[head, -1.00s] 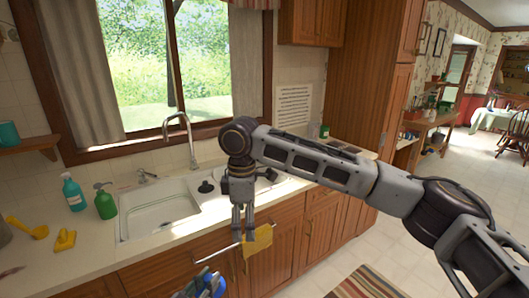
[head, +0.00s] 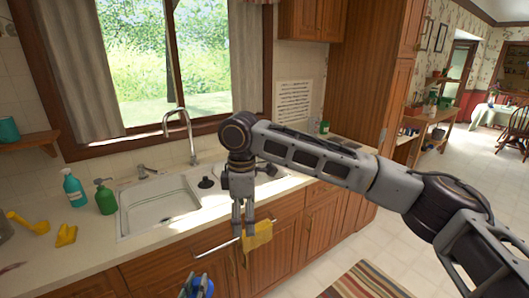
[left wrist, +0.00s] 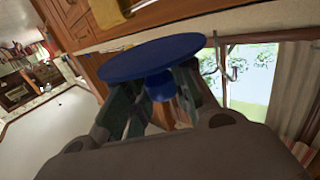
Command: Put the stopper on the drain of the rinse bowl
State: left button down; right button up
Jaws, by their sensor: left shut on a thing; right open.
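My left gripper (left wrist: 158,100) is shut on the knob of a round blue disc (left wrist: 150,57), which looks like the stopper. In the head view only part of this blue disc (head: 204,286) shows, low at the bottom edge, in front of the cabinets. My right gripper (head: 243,222) is open and empty, pointing down in front of the counter edge. The white sink has a left bowl (head: 158,205).
A green bottle (head: 105,198), a blue bottle (head: 73,188) and yellow items (head: 66,235) sit left. A yellow cloth (head: 257,235) hangs on the rail (head: 215,248) below the counter.

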pick_arm(q)
jog(key=shift+s+a+f+n+y, duration=0.1)
jog(key=shift+a+f+n+y, duration=0.5)
jog(key=shift+y, duration=0.3)
dwell(0.6)
